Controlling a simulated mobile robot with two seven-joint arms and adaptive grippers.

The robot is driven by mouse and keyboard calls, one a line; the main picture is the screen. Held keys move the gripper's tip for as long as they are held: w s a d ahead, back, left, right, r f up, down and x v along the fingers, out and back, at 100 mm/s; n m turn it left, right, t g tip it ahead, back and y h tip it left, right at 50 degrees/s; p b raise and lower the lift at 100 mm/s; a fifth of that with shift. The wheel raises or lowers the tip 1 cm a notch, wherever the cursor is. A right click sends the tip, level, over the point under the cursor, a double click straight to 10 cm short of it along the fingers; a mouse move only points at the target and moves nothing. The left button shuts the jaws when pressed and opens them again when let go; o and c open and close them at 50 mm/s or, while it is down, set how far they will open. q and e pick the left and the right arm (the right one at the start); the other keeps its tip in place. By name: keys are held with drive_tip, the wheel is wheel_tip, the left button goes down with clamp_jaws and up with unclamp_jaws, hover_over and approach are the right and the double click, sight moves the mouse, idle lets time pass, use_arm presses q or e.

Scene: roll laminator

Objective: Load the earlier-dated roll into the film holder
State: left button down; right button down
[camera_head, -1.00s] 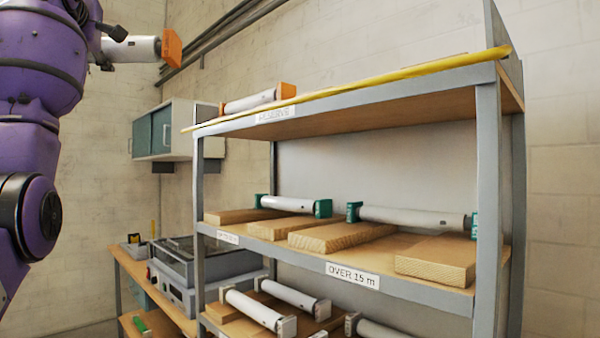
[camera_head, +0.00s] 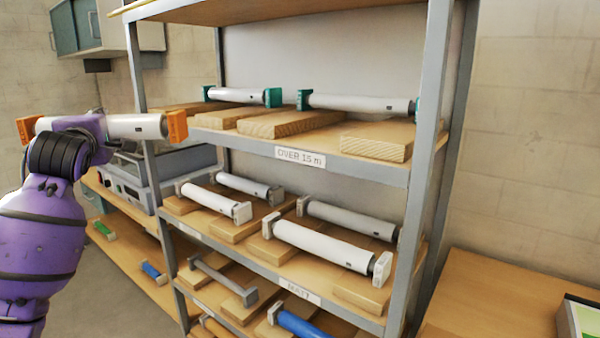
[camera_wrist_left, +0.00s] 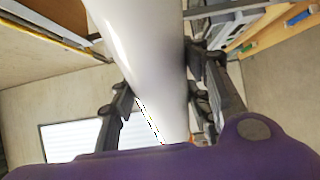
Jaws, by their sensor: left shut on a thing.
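A white film roll (camera_head: 136,127) with orange end caps is held in my left gripper, level in front of the shelf's left post. The purple wrist covers its middle and hides the fingers in the head view. In the left wrist view the two dark fingers (camera_wrist_left: 162,95) close on either side of the white roll (camera_wrist_left: 140,40). No date can be read on it. A grey laminator (camera_head: 128,190) stands on the bench behind the arm, partly hidden. Its film holder cannot be made out. My right gripper is out of view.
The grey shelf rack (camera_head: 411,240) holds several rolls on wooden blocks: green-capped ones (camera_head: 358,103) above the "OVER 15 m" label (camera_head: 300,157), white-capped ones (camera_head: 320,243) below. A wooden table (camera_head: 480,300) is at lower right. The low bench (camera_head: 125,262) bears green and blue rolls.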

use_arm(q)
drive_tip(key=s+d+f+m+h, duration=0.4)
drive_tip(key=s+f, duration=0.3)
drive_tip(key=f, duration=0.5)
drive_tip(key=s+d+f+m+h, duration=0.1)
drive_tip(key=s+d+f+h, duration=0.45)
drive_tip(key=f, duration=0.55)
drive_tip(key=s+d+f+m+h, duration=0.3)
drive_tip(key=s+d+f, duration=0.4)
drive_tip(key=f, duration=0.5)
drive_tip(key=s+d+f+m+g+h, duration=0.1)
drive_tip(key=s+d+f, duration=0.15)
drive_tip(key=s, duration=0.35)
drive_tip(key=s+d+f+m+h, duration=0.1)
drive_tip(key=s+d+f+h, duration=0.15)
drive_tip(key=s, duration=0.35)
drive_tip(key=w+d+r+n+t+y, duration=0.2)
drive_tip(key=w+d+r+n+y, duration=0.4)
drive_tip(key=w+r+y, duration=0.3)
drive_tip(key=s+f, duration=0.4)
drive_tip(key=s, duration=0.1)
drive_tip(key=shift+s+d+y, duration=0.25)
drive_tip(key=shift+y, duration=0.05)
